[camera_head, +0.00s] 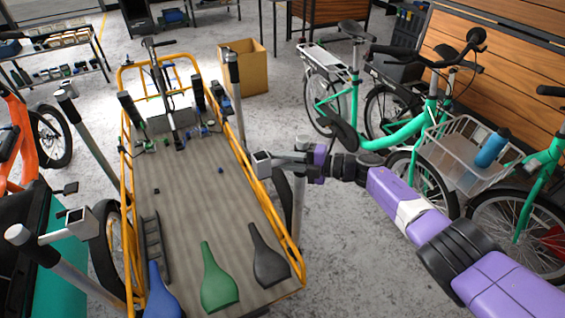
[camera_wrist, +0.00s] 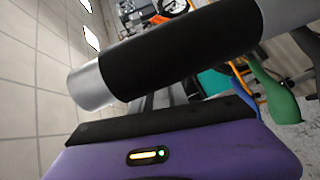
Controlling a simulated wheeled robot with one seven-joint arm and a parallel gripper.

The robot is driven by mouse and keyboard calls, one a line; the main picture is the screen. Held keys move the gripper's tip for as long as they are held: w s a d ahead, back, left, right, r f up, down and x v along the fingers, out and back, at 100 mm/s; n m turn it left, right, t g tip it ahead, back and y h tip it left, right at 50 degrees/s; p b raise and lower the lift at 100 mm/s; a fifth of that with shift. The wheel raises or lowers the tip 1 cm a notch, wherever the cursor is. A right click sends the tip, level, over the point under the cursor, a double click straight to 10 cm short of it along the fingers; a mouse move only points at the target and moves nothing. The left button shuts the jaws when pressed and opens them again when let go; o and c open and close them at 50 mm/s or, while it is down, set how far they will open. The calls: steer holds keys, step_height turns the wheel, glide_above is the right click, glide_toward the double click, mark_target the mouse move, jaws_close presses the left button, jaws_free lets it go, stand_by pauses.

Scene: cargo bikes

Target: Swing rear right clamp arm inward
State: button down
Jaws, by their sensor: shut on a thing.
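The rear right clamp arm (camera_head: 287,158) is a short grey bar on an upright post (camera_head: 300,208) right of the cargo bike. Its pale square clamp head (camera_head: 262,164) points left and shows at the yellow side rail. My gripper (camera_head: 318,165), at the end of the purple arm, is at the arm's right end, by the post top. In the wrist view a black sleeve with silver ends (camera_wrist: 190,55) lies across the jaw, and my gripper is shut on it. The far finger is hidden.
The cargo bed (camera_head: 190,205) has yellow rails (camera_head: 270,212), with blue, green and black saddles at its near end. Another clamp arm (camera_head: 58,232) stands at the near left. Green bikes (camera_head: 400,135) and a basket (camera_head: 465,165) stand close behind my arm.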

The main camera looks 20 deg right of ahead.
steer(key=shift+s+a+f, duration=0.15)
steer(key=c, duration=1.3)
jaws_free()
steer(key=shift+c, duration=0.2)
steer(key=shift+o, duration=0.2)
steer(key=p+v, duration=0.1)
steer(key=v, duration=0.7)
